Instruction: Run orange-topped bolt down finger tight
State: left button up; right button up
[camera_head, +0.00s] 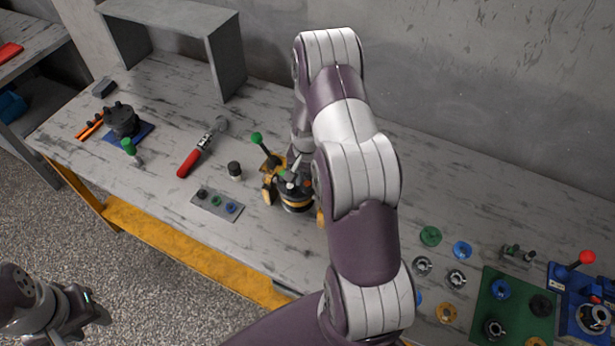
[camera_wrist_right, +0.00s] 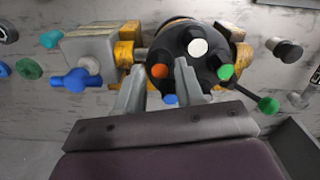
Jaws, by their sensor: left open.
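The hydraulic motor (camera_head: 295,203) stands on the table, held in a yellow fixture. In the right wrist view its black top (camera_wrist_right: 187,60) carries bolts with coloured heads: the orange-topped bolt (camera_wrist_right: 160,72), a white one (camera_wrist_right: 198,47), a green one (camera_wrist_right: 226,72) and a blue one (camera_wrist_right: 170,99). My right gripper (camera_wrist_right: 159,66) is over the motor, its fingers apart on either side of the orange top, with visible gaps. Whether the fingertips are level with the bolt head is unclear. My left gripper (camera_head: 88,308) is open and empty, off the table's front edge at lower left.
A green-knobbed lever (camera_head: 257,138) rises beside the motor. A grey plate with small parts (camera_head: 217,206), a black-topped cylinder (camera_head: 235,169) and a red-handled tool (camera_head: 190,162) lie to the left. Rings and a green mat (camera_head: 520,323) are at right. My right arm hides the table's middle.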

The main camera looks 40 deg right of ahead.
jog(key=shift+f+b, duration=0.65)
jog(key=shift+f, duration=0.25)
jog(key=shift+r, duration=0.25)
dwell(0.4)
jog(key=c, duration=0.6)
jog(key=m, duration=0.4)
jog(key=shift+m, duration=0.3)
jog(key=m, duration=0.4)
jog(key=shift+p, duration=0.3)
jog(key=o, duration=0.6)
jog(key=shift+r, duration=0.1)
